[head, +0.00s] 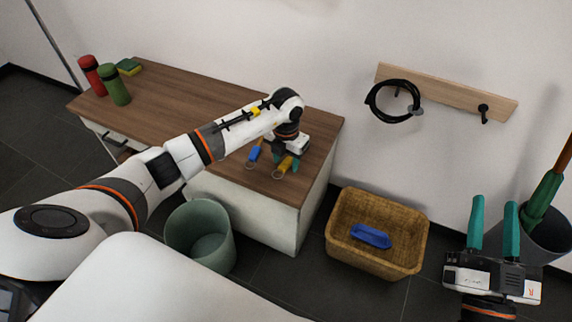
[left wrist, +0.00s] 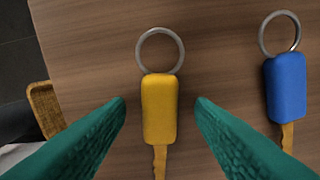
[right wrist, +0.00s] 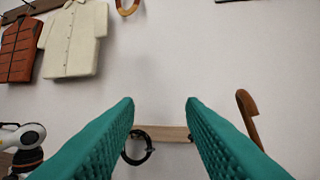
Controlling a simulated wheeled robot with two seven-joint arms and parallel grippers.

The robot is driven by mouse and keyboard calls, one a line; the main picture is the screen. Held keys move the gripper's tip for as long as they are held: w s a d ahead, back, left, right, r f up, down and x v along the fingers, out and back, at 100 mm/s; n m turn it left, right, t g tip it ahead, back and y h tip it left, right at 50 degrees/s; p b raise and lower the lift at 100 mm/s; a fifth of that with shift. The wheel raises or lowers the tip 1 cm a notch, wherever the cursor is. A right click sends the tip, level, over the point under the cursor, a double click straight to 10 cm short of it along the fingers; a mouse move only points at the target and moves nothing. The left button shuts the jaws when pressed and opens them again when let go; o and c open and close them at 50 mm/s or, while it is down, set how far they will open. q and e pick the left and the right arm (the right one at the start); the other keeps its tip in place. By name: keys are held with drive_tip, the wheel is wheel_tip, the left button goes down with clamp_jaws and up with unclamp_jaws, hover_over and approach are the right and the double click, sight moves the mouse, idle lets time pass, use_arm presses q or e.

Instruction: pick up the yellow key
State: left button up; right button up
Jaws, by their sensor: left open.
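The yellow key (head: 284,168) lies on the wooden tabletop near its right end, with a metal ring at one end. In the left wrist view the yellow key (left wrist: 159,108) lies between my open fingers, with a gap on each side. My left gripper (head: 286,160) is above it, pointing down; its fingertips also show in the left wrist view (left wrist: 160,104). My right gripper (head: 493,205) is open and empty, raised at the right of the head view, away from the table. The blue key (left wrist: 286,88) lies to the right of the yellow key in the left wrist view.
A red bottle (head: 91,74), a green bottle (head: 114,86) and a sponge (head: 129,67) stand at the table's far left. A green bin (head: 184,246) and a wicker basket (head: 340,252) are on the floor. A wall rack (head: 445,92) holds a black coil. The middle tabletop is clear.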

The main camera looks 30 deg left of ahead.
sight(286, 162)
use_arm(q)
drive_tip(key=c, duration=1.1)
drive_tip(key=shift+o, duration=0.2)
drive_tip(key=shift+r, duration=0.1)
